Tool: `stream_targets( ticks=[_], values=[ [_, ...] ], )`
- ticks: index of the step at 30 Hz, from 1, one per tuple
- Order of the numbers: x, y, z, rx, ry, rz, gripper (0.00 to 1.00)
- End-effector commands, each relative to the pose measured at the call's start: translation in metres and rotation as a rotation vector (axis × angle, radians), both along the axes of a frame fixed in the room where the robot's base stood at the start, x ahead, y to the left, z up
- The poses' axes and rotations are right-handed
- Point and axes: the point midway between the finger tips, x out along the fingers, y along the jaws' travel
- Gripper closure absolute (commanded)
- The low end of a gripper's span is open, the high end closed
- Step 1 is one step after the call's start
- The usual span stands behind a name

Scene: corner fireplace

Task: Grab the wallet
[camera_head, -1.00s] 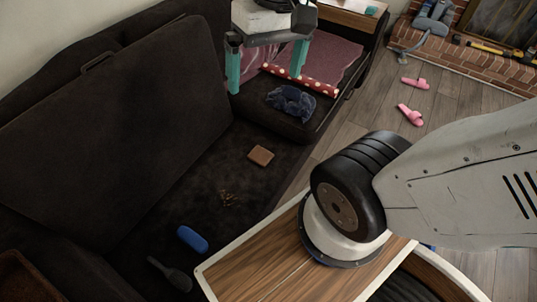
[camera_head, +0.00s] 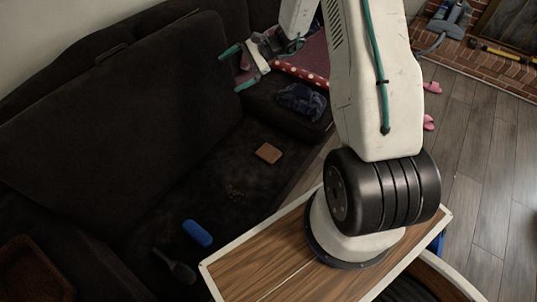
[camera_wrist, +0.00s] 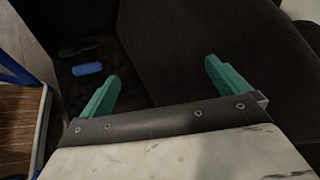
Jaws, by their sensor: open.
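The wallet (camera_head: 268,153) looks like a small brown square lying flat on the dark sofa seat, in the middle of the head view. I do not see it in the wrist view. My gripper (camera_head: 230,73) is above the sofa, farther back than the wallet and to its upper left in the head view. Its two teal fingers point left, spread apart with nothing between them. The same open fingers show in the wrist view (camera_wrist: 162,70), against the dark sofa back.
A blue case (camera_head: 197,233) and a dark brush (camera_head: 176,267) lie on the near seat; crumbs lie nearby. A crumpled blue cloth (camera_head: 301,99) lies on a dark cushion behind the wallet. The tall sofa back cushion (camera_head: 120,120) bounds the left. Pink slippers (camera_head: 432,87) lie on the floor.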

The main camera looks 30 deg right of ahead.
Motion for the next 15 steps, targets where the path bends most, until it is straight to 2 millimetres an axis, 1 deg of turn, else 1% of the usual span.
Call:
stream_targets(
  ticks=[1,2,3,4,5,6,8,9,11,12,14,15],
  values=[
    [0.007,-0.014,-0.034,0.041,0.031,-0.070,0.00],
    [0.011,-0.022,-0.050,0.063,0.043,-0.110,0.00],
    [0.016,-0.033,-0.073,0.093,0.060,-0.167,0.00],
    [0.019,-0.040,-0.091,0.113,0.072,-0.208,0.00],
    [0.021,-0.048,-0.109,0.134,0.085,-0.250,0.00],
    [0.022,-0.058,-0.133,0.161,0.102,-0.307,0.00],
    [0.021,-0.073,-0.171,0.199,0.127,-0.393,0.00],
    [0.019,-0.082,-0.197,0.224,0.145,-0.450,0.00],
    [0.014,-0.095,-0.236,0.258,0.171,-0.538,0.00],
    [0.008,-0.103,-0.262,0.280,0.188,-0.597,0.00],
    [-0.004,-0.114,-0.302,0.311,0.216,-0.686,0.00],
    [-0.013,-0.121,-0.328,0.331,0.233,-0.745,0.00]
  ],
)
